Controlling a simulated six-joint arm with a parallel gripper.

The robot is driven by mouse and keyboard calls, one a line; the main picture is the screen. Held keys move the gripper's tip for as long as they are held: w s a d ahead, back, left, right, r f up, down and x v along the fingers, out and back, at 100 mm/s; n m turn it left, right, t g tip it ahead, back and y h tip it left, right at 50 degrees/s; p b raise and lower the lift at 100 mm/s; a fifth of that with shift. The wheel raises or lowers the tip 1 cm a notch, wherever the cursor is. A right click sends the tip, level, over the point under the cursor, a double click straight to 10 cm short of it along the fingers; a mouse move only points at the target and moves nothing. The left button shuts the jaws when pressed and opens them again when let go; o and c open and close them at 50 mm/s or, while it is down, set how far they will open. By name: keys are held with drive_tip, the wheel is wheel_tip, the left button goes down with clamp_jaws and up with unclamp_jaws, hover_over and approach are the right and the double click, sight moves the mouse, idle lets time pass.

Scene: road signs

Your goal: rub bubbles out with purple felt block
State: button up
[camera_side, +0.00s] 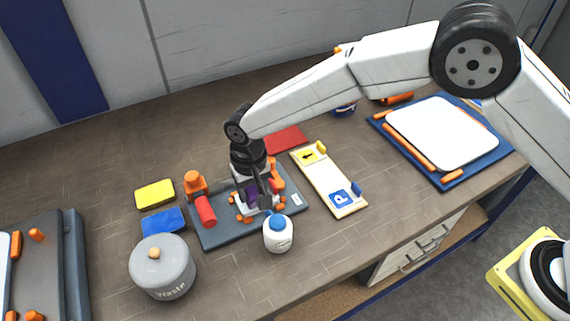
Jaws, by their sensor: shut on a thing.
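My gripper (262,190) points down over the grey-blue fixture board (216,236) near the middle of the bench. It is shut on a purple block (251,188), of which only a small part shows between the fingers. A white piece with orange clamps (243,212) around it sits on the board under my gripper. I cannot tell whether the block touches a sign face, and no bubbles can be made out at this size.
A white bottle with a blue cap (279,238) stands close in front. Around the board are a waste bin (163,272), a yellow block (154,194), a blue block (163,221) and a sign tray (325,181). A white panel on a blue base (440,132) lies at right.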

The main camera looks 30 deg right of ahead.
drive_tip(key=shift+w, duration=0.85)
drive_tip(key=shift+s, duration=0.2)
drive_tip(key=shift+s, duration=0.3)
drive_tip(key=shift+r, duration=2.55)
